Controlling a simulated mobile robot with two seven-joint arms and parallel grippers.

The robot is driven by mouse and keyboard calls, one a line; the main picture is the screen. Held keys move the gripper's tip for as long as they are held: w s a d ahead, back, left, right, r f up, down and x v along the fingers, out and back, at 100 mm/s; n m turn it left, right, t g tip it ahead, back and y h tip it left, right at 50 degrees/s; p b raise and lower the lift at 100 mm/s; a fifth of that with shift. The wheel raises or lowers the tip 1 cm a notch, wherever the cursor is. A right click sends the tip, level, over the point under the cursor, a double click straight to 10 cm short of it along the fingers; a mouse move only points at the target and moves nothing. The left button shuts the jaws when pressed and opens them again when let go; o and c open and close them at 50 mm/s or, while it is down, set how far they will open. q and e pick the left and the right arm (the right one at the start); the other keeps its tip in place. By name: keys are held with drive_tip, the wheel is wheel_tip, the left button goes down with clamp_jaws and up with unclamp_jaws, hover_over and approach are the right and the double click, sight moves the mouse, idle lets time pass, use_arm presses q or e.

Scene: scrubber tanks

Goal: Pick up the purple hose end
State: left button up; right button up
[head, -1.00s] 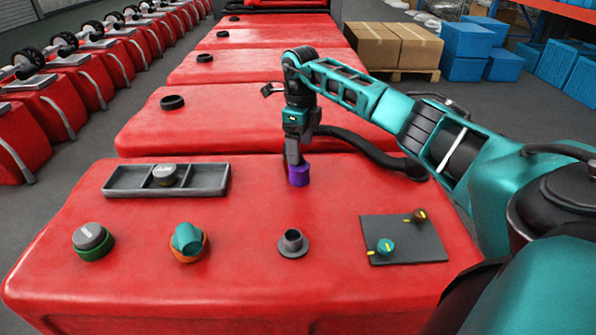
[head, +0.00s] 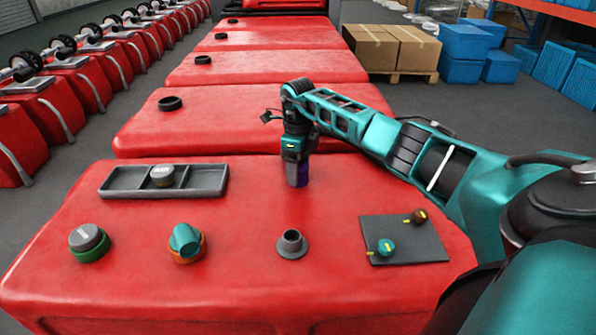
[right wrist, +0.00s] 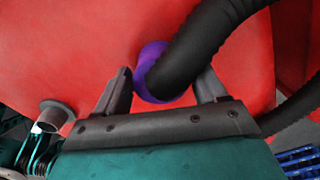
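The purple hose end (head: 302,178) is at the back middle of the nearest red tank top, mostly hidden by my right gripper (head: 297,180) in the head view. In the right wrist view, the purple ring (right wrist: 151,72) and its black ribbed hose (right wrist: 205,45) lie between the two fingers of my right gripper (right wrist: 165,88). The fingers are apart. The left finger is close beside the purple ring, and a gap shows on the other side. I cannot tell whether either finger touches it. My left gripper is in neither view.
A grey port (head: 291,243) stands in front of the gripper. A dark mat (head: 404,240) with two small knobs is to the right. A grey tray (head: 163,181) holding a cap, a green-ringed cap (head: 89,243) and a teal elbow on an orange ring (head: 187,243) are left.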

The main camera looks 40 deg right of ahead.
drive_tip(key=c, duration=0.8)
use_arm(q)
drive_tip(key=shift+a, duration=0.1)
use_arm(e)
wheel_tip(320, 180, up, 19)
drive_tip(key=p, duration=0.3)
use_arm(q)
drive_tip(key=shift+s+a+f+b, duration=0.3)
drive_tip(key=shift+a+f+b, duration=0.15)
drive_tip(key=shift+b, duration=0.55)
use_arm(e)
drive_tip(key=shift+f, duration=2.35)
